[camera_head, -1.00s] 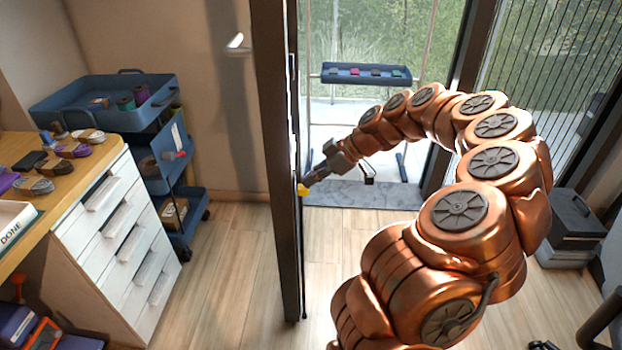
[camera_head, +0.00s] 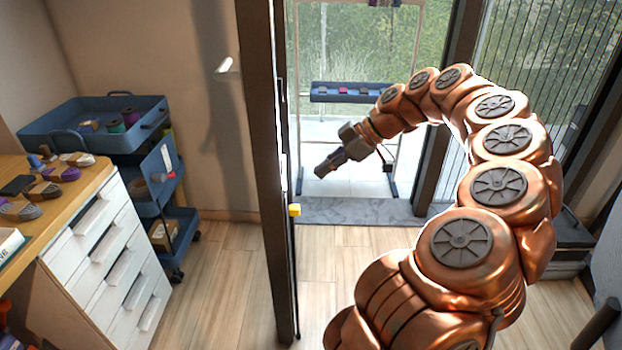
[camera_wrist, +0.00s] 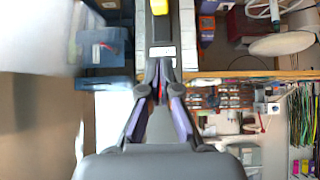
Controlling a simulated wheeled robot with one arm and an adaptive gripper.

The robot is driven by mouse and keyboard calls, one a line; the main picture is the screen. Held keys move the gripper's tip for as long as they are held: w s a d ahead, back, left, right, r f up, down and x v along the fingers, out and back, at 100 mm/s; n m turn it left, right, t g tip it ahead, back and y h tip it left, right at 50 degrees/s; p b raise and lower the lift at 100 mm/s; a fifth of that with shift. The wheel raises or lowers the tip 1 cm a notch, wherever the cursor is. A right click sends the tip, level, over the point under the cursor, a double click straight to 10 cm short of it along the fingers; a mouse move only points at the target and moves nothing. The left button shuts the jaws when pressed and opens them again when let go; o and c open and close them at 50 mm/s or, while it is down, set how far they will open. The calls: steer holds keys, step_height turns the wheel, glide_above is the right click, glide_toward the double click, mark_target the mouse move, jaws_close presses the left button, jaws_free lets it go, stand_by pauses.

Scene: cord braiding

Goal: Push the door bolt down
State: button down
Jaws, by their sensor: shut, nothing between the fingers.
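The door bolt shows as a yellow knob (camera_head: 294,210) on a thin dark rod along the edge of the dark door frame (camera_head: 268,130). In the wrist view the yellow knob (camera_wrist: 159,7) is at the top edge, partly cut off. My gripper (camera_head: 321,171) is shut and empty. It is above and to the right of the knob, apart from it, with clear space between. In the wrist view my shut fingertips (camera_wrist: 160,64) point at the grey door edge (camera_wrist: 160,35), and the knob lies beyond them.
A blue trolley (camera_head: 95,125) and a wooden desk with white drawers (camera_head: 115,250) stand left of the door. A blue tray on a stand (camera_head: 365,98) is outside, beyond the doorway. A grey mat (camera_head: 355,211) lies at the threshold. The wooden floor by the door is clear.

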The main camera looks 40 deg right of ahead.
steer(key=shift+v, duration=1.15)
steer(key=s+a+m+g+h, duration=0.1)
steer(key=s+a+g, duration=0.2)
steer(key=a, duration=0.9)
steer(key=s+a+m+g+h, duration=0.1)
steer(key=s+a+g, duration=0.15)
steer(key=a, duration=0.95)
steer(key=s+a+f+m+g+h, duration=0.2)
steer(key=s+f+m, duration=0.25)
steer(key=s, duration=0.55)
steer(key=s+a+f+m+g+h, duration=0.1)
steer(key=s+f+m+g+h, duration=0.15)
steer(key=s+f, duration=0.55)
step_height(320, 180, up, 29)
steer(key=s+t+p, duration=0.1)
steer(key=t+p, duration=0.1)
steer(key=p, duration=2.3)
steer(key=shift+s+m, duration=0.3)
steer(key=shift+m, duration=0.1)
